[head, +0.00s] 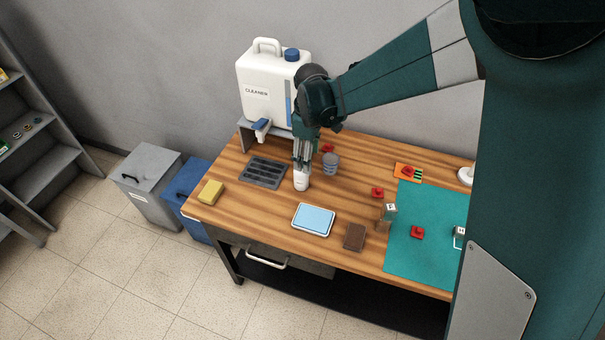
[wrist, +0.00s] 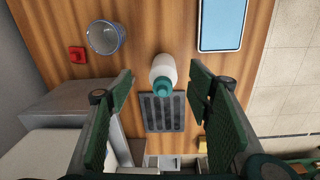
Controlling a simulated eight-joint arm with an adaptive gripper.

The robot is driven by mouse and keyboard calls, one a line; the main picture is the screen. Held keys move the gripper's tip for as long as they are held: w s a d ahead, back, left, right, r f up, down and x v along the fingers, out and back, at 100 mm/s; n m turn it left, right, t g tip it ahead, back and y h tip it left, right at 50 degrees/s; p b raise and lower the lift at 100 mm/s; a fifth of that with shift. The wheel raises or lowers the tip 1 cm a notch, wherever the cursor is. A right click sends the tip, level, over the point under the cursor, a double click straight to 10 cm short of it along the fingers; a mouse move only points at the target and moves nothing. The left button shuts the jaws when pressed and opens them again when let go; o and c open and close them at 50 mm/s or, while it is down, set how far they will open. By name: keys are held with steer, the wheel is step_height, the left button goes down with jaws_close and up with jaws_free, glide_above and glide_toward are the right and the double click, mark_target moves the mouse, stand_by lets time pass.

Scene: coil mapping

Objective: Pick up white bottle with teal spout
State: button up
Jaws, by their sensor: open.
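The white bottle with teal spout (head: 301,181) stands on the wooden table beside the dark grate, directly below my gripper (head: 303,163) in the head view. My gripper hides its top there. In the wrist view the white bottle (wrist: 163,70) shows with its teal top (wrist: 163,87) toward the camera. My gripper (wrist: 163,85) is open, with one green finger on each side of the bottle and visible gaps between. Nothing is held.
A grey cup (head: 331,164) stands close to the right of the bottle. The grate (head: 263,172) is to the left, a blue tablet (head: 314,220) in front. A large cleaner container (head: 262,80) stands behind. The table is bare around the yellow sponge (head: 211,193).

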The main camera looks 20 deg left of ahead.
mark_target(301, 174)
steer(key=shift+n, duration=0.5)
steer(key=shift+s+a+f, duration=0.15)
steer(key=shift+a+f, duration=0.6)
steer(key=shift+a, duration=0.05)
steer(key=shift+s+a+f, duration=0.1)
steer(key=shift+a+f, duration=0.65)
steer(key=shift+f, duration=0.1)
steer(key=shift+f, duration=1.2)
steer(key=shift+f, duration=0.15)
steer(key=shift+w+d+f, duration=0.1)
steer(key=shift+f, duration=1.15)
steer(key=shift+w+d+f, duration=0.1)
steer(key=shift+f, duration=1.1)
steer(key=c, duration=1.1)
steer(key=shift+r, duration=0.15)
